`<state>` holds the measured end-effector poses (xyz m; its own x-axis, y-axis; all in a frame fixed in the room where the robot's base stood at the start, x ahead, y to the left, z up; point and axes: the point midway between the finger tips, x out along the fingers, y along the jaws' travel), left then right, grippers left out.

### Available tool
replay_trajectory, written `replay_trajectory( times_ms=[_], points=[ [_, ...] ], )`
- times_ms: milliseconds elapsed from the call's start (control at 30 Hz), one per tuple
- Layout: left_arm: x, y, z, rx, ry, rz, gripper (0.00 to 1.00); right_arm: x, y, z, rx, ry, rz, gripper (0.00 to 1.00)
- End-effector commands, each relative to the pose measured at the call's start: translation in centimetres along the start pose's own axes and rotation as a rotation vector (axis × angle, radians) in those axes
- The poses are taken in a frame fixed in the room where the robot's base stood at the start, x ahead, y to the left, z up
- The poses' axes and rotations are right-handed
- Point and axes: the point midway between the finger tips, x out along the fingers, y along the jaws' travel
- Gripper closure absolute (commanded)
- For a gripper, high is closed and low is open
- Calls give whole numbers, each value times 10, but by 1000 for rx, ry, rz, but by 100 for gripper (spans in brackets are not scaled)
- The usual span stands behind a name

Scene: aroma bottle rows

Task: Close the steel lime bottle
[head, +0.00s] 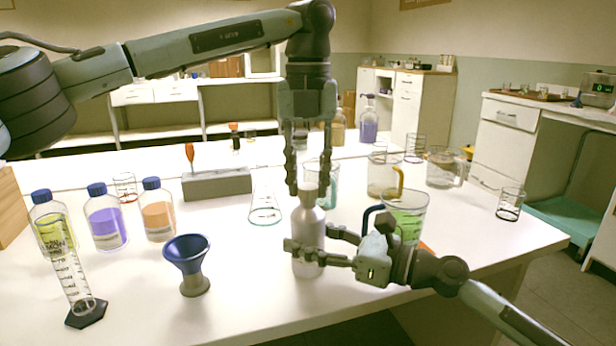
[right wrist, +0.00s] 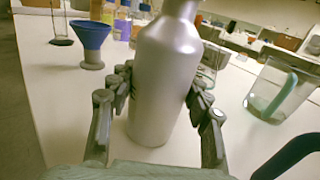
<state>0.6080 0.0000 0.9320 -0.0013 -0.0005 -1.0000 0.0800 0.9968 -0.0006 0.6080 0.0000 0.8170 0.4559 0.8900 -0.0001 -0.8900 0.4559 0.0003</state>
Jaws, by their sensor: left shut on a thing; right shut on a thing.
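The steel lime bottle (head: 309,235) stands upright on the white table, silver grey with a narrow neck. It also fills the middle of the right wrist view (right wrist: 162,85). My right gripper (head: 308,252) is shut around its body from the right side, one finger on each side of it. My left gripper (head: 308,188) points straight down over the bottle and is shut on a small pale piece, apparently the cap, at the top of the neck. The fingers partly hide it, and I cannot tell whether it is seated. The bottle's mouth is out of the right wrist view.
A blue funnel (head: 187,262) and a graduated cylinder (head: 72,275) stand at the left front. Several blue-capped bottles (head: 105,222) are behind them. A green-filled jug (head: 405,215) stands close behind my right gripper. The right front table corner is clear.

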Motion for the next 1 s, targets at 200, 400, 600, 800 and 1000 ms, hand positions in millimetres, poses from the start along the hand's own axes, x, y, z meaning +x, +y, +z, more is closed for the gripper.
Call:
replay_trajectory(
  times_ms=[200, 400, 600, 800, 1000],
  points=[
    [5, 0, 0, 0, 1, 1, 81, 0, 0, 0, 0, 0, 0, 100],
    [9, 0, 0, -1, 1, 1, 81, 0, 0, 0, 0, 0, 0, 100],
    [10, 0, 0, 18, 0, 1, 81, 0, 0, 0, 0, 0, 0, 100],
    [11, 0, 0, 346, 1, -1, 81, 0, 0, 0, 0, 0, 0, 100],
    [11, 0, 0, 857, 1, 1, 81, 0, 0, 0, 0, 0, 0, 100]
  ],
)
